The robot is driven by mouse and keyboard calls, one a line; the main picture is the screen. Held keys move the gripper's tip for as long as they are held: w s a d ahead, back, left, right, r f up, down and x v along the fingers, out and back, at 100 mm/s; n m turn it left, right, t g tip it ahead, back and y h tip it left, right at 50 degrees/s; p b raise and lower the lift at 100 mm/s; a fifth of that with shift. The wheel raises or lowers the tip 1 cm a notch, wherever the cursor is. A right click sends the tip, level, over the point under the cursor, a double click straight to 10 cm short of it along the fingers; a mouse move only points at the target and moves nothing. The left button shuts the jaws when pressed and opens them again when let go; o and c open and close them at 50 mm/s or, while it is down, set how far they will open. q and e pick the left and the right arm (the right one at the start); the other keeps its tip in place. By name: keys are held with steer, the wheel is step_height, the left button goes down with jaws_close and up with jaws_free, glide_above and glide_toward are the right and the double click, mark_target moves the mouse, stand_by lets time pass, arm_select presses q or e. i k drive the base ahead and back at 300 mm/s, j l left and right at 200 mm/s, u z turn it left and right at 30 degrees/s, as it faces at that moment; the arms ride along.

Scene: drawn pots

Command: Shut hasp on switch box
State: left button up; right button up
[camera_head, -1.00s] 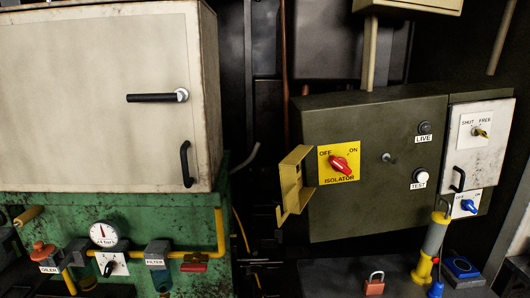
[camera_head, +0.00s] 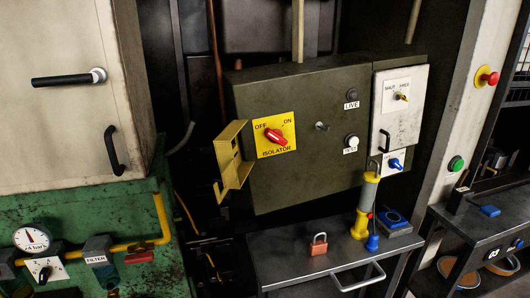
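The olive-green switch box (camera_head: 310,170) is mounted in the middle of the view. Its yellow isolator plate (camera_head: 264,146), marked OFF and ON, carries a red rotary handle (camera_head: 275,136). The handle appears tilted between the two labels; I cannot tell its exact setting. The yellow hasp (camera_head: 233,160) is swung open at the box's left edge, standing out clear of the plate and handle. An orange-red padlock (camera_head: 319,244) stands upright on the grey bench below the box. Neither of my grippers is in view.
The grey bench (camera_head: 275,268) also bears a yellow-and-grey cylindrical tool (camera_head: 366,205) and a blue device (camera_head: 393,219). A cream cabinet (camera_head: 65,120) and green machine (camera_head: 100,205) fill the left. Another bench (camera_head: 485,225) stands at right.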

mark_target(234, 171)
steer(key=j+z, duration=0.7)
steer(key=k+j+z, duration=0.1)
steer(key=j, duration=0.35)
steer(key=k+j+z, duration=0.15)
steer(key=j, duration=0.7)
steer(key=k+j, duration=0.15)
steer(key=j, duration=0.3)
